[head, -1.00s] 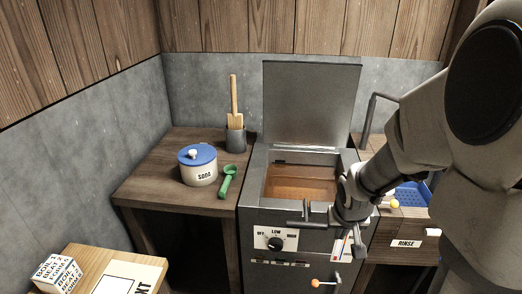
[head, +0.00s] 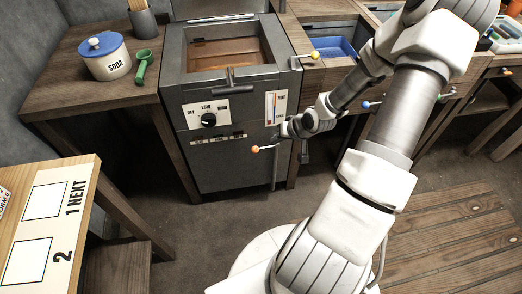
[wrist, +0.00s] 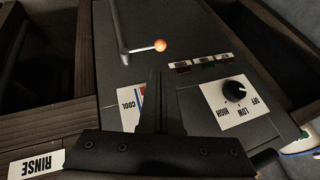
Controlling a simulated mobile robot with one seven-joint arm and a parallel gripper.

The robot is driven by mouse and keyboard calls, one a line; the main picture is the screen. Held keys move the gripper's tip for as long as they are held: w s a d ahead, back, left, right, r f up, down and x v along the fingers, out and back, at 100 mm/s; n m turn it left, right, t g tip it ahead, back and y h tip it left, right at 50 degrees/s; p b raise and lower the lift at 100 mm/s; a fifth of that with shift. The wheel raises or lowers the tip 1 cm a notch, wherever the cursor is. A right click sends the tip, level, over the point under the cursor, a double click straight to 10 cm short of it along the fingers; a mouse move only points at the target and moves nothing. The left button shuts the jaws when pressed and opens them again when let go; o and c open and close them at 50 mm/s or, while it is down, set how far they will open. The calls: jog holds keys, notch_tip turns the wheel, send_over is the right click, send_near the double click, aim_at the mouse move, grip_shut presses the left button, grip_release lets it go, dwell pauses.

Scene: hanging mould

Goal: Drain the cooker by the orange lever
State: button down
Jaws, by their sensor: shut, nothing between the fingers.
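The cooker is a grey metal box (head: 186,160) with a dial (head: 209,119) and a temperature strip on its front. Its top is open on a brown interior (head: 225,52); I cannot tell how full it is. The orange lever (head: 255,149) is low on the front, its ball pointing left from a dark vertical pipe (head: 275,172). My gripper (head: 284,129) is shut and empty, just above and right of the ball. In the wrist view, the closed fingertips (wrist: 157,72) lie below the orange ball (wrist: 160,45), apart from it in the picture.
A side table at left holds a SODA jar (head: 105,57) and a green scoop (head: 144,66). A yellow-knobbed lever (head: 314,55) and a blue basket (head: 333,47) are at the right. A board marked NEXT (head: 45,220) is front left. Floor before the cooker is clear.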

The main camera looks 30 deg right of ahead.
aim_at(257, 149)
jog(key=shift+f, duration=0.15)
jog(key=b+x, duration=0.6)
jog(key=x, duration=0.8)
